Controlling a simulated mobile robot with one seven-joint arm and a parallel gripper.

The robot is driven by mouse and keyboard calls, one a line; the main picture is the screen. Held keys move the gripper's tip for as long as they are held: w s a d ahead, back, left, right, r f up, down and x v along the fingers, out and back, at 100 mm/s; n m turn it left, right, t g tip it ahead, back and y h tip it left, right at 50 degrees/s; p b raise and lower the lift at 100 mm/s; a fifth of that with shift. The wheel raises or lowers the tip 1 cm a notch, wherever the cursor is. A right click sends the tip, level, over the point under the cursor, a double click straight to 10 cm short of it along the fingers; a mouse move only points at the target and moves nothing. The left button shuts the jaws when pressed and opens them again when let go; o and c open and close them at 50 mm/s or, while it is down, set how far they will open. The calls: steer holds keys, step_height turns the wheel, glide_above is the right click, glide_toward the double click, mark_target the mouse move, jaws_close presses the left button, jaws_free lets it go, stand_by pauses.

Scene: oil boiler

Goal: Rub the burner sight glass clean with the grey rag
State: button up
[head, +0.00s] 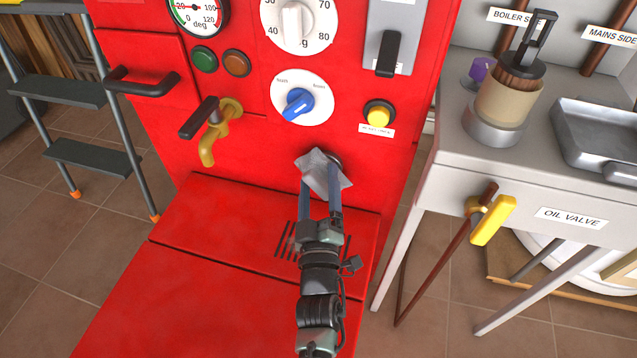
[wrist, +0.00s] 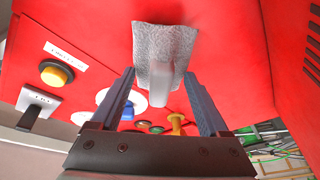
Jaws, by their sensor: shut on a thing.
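The grey rag (head: 325,172) is a crumpled pale cloth at the tips of my gripper (head: 321,196), against the lower part of the red boiler front. In the wrist view the rag (wrist: 165,42) spreads over the red panel, with a fold hanging down between the fingers of my gripper (wrist: 160,74). The fingers stand apart, with the rag held between them. A dark round rim, probably the burner sight glass (head: 336,159), shows just behind the rag's upper right edge. The rag hides most of it, so I cannot see how clean the glass is.
Above the rag are a blue knob (head: 298,103) and a yellow button (head: 379,115). A brass tap (head: 216,130) with a dark lever sticks out at left. The red ledge (head: 220,235) lies below. A grey bench (head: 520,180) with a yellow-handled oil valve (head: 492,220) stands at right.

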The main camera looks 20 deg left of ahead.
steer(key=shift+w, duration=0.7)
stand_by(0.8)
steer(key=shift+d+r, duration=0.1)
steer(key=shift+r, duration=0.05)
